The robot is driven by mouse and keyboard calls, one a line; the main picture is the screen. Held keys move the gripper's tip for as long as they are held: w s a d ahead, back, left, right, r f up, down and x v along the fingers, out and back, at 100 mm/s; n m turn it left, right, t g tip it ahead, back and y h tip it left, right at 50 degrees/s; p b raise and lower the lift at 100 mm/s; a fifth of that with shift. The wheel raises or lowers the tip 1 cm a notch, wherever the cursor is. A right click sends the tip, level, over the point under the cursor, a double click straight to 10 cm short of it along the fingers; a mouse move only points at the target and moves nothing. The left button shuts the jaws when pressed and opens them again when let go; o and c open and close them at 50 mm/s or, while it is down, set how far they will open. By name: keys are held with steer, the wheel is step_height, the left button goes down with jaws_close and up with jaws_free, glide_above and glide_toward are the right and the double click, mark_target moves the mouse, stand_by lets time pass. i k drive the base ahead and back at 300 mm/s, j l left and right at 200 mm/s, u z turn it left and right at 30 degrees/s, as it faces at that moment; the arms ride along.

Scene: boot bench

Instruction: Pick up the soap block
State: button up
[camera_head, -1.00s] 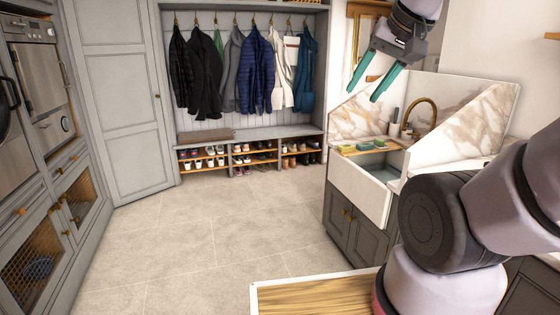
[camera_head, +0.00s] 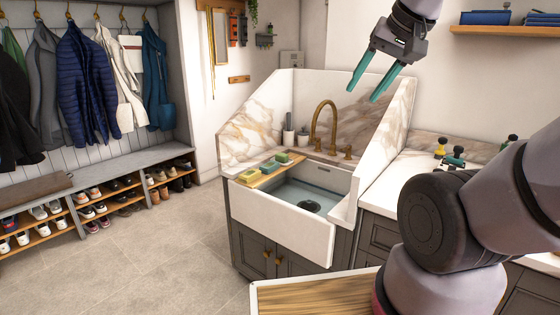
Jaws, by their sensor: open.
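Several small green and yellow blocks lie on a wooden board (camera_head: 262,178) at the left side of the white sink (camera_head: 282,228). One greenish block (camera_head: 283,157) lies at the board's far end, a yellow-green one (camera_head: 269,166) in the middle, and another (camera_head: 250,174) at the near end. They are too small to tell which is the soap block. My gripper (camera_head: 362,94) is open and empty, with its teal fingers pointing down and left. In the picture it is above and right of the blocks, and well apart from them.
A brass faucet (camera_head: 322,122) rises behind the sink, between marble splashback panels (camera_head: 252,133). Small bottles (camera_head: 440,147) stand on the right counter. A shoe bench (camera_head: 110,165) stands at the left. The tiled floor (camera_head: 175,245) before the sink is clear.

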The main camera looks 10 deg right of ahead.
mark_target(282, 158)
steer(key=i+j+z, duration=0.1)
steer(key=i+j, duration=0.2)
steer(key=i+j+z, duration=0.15)
steer(key=i+j, duration=0.15)
steer(key=j, duration=0.15)
steer(key=i+j+z, duration=0.1)
steer(key=i+j, duration=0.2)
steer(key=i+j+z, duration=0.15)
steer(key=j, duration=0.4)
steer(key=i+j+z, duration=0.1)
steer(key=i+j, duration=0.25)
steer(key=j, duration=0.15)
steer(key=i+j+z, duration=0.15)
steer(key=j, duration=0.35)
steer(key=i+j+z, duration=0.1)
steer(key=i+j, duration=0.15)
steer(key=j, duration=0.25)
steer(key=i+j+z, duration=0.15)
steer(key=j, duration=0.35)
